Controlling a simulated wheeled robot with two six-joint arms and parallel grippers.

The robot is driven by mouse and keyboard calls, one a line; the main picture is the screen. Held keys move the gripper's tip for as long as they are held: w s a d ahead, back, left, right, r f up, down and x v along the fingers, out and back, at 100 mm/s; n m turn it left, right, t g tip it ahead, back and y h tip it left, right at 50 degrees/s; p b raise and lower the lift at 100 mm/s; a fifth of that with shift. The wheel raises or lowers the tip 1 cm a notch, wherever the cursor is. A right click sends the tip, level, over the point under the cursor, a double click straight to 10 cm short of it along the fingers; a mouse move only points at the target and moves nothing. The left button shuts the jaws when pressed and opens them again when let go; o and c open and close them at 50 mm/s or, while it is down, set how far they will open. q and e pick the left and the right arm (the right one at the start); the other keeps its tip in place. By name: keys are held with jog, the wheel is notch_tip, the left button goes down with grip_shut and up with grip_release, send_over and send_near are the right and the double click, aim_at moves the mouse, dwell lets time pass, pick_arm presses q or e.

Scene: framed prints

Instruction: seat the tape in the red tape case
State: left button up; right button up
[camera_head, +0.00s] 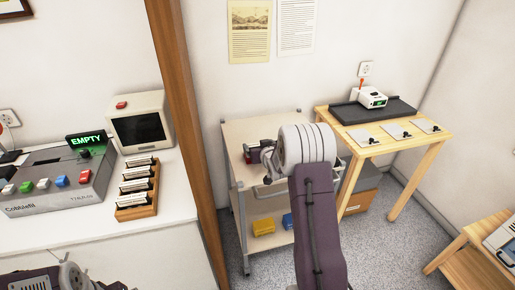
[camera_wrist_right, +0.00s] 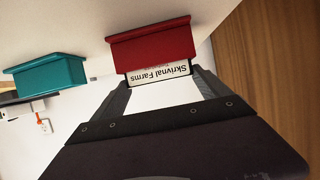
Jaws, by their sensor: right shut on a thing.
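The red tape case (camera_wrist_right: 150,45) is at the top middle of the right wrist view, with its open side toward my gripper. My right gripper (camera_wrist_right: 163,86) is shut on the white tape (camera_wrist_right: 165,96), labelled "Skrivnal Farms". The labelled end is at the mouth of the red case; I cannot tell how far inside it is. In the head view, my right gripper (camera_head: 264,166) is over the cart, largely hidden by my wrist. A bit of red beside it appears to be the case (camera_head: 253,151). Only part of my left arm shows at bottom left; its fingers are not clear.
A teal case (camera_wrist_right: 48,77) stands beside the red one. The cart (camera_head: 240,128) holds a yellow box (camera_head: 263,228) and a blue one below. A wooden table (camera_head: 440,137) stands right. The left counter holds a console (camera_head: 60,203), a monitor (camera_head: 155,105) and a card rack (camera_head: 150,209).

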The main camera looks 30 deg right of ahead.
jog(key=o, duration=1.2)
jog(key=shift+s+r, duration=0.1)
jog(key=shift+s, duration=0.05)
jog(key=shift+o, duration=0.2)
jog(key=p+v, duration=0.1)
jog(key=v, duration=1)
jog(key=shift+s, duration=0.4)
jog(key=shift+a+r, duration=0.1)
